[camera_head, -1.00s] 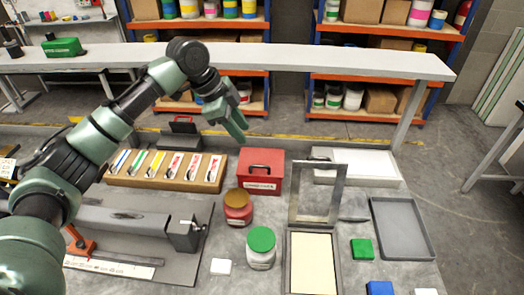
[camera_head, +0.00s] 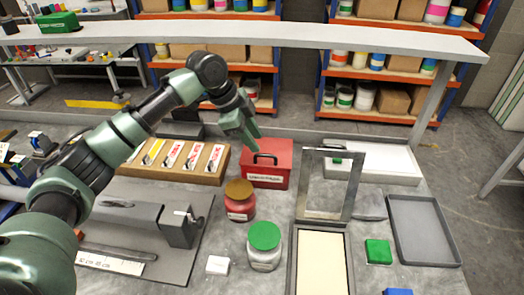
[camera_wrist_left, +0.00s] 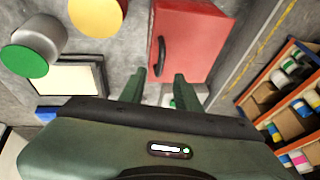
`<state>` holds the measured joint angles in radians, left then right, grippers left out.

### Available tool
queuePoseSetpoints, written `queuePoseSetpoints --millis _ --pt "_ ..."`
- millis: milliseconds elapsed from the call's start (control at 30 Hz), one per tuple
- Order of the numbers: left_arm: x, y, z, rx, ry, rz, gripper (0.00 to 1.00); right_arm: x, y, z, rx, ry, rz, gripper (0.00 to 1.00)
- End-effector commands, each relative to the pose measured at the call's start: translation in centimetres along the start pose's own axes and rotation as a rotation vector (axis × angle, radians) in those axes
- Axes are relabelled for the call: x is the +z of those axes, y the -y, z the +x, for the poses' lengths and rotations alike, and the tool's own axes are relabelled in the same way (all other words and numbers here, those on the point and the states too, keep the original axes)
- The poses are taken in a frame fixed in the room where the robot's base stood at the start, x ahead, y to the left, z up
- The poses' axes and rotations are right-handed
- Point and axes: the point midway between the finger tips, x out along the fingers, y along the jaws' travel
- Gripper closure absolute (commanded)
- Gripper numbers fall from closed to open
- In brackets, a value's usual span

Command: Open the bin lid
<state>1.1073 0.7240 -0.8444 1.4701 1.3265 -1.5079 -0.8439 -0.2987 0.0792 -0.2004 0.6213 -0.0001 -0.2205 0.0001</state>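The red bin (camera_head: 268,176) stands on the grey bench, with a white label on its front and a black handle (camera_head: 265,158) on its lid. The lid is shut. My left gripper (camera_head: 251,132) is just above and behind the handle in the head view. In the left wrist view its two fingers (camera_wrist_left: 158,78) are apart with nothing between them, and the red bin (camera_wrist_left: 200,35) with its dark handle (camera_wrist_left: 160,57) lies just beyond the fingertips. The gripper does not appear to touch the handle. My right gripper is not in view.
A jar with a brown lid (camera_head: 239,190) and a green-lidded jar (camera_head: 264,236) stand in front of the bin. An upright frame (camera_head: 326,215) is close on its right, a card rack (camera_head: 215,179) on its left. A raised shelf (camera_head: 330,38) runs behind.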

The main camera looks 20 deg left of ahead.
Motion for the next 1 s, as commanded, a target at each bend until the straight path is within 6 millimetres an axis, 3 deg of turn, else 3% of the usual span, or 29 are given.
queuePoseSetpoints --millis 300,667,700,800,1000 --pt "-0.1 0.0 4.5 0.002 -0.001 0.0 0.68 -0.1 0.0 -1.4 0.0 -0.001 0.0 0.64" --pt "0.0 0.0 5.5 0.0 0.0 0.0 0.68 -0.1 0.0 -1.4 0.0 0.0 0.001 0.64" --pt "0.0 0.0 5.5 0.0 0.0 0.0 0.7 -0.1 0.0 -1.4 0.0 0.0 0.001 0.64" --pt "0.0 0.0 5.5 0.0 0.0 0.0 0.98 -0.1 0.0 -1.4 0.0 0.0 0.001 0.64" --pt "0.0 0.0 5.5 0.0 0.0 0.0 1.0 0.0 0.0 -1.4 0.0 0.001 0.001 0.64"
